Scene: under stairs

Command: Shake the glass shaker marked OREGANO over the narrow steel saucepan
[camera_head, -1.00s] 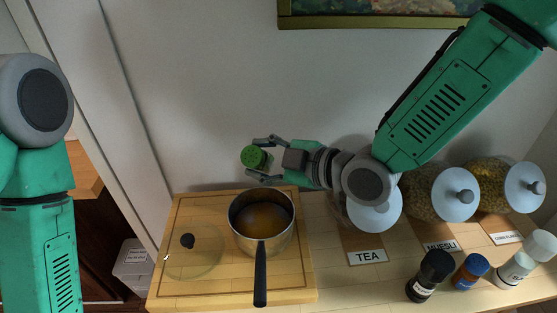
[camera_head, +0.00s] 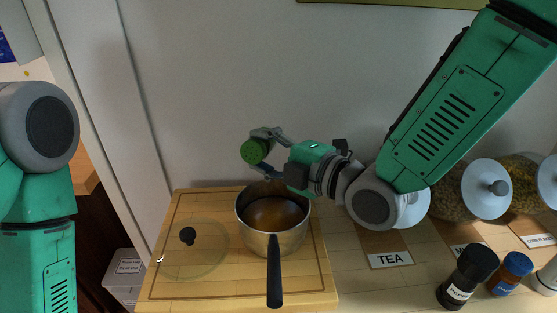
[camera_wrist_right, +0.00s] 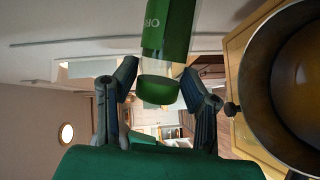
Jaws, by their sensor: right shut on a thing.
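The OREGANO shaker (camera_head: 257,150) shows its round green end to the head camera, so it is seen nearly end-on. In the right wrist view the shaker (camera_wrist_right: 178,30) has a green label with "OR" readable. My right gripper (camera_head: 264,152) is shut around it, above and behind the saucepan's back rim. The wrist view shows both fingers (camera_wrist_right: 160,82) beside the shaker. The narrow steel saucepan (camera_head: 252,238) stands on the wooden board, with brownish contents and its dark handle toward me. It also shows at the right of the wrist view (camera_wrist_right: 248,75). My left gripper is out of frame.
The wooden board (camera_head: 165,285) carries a glass lid (camera_head: 205,265) with a black knob, left of the pan. The wall is close behind.

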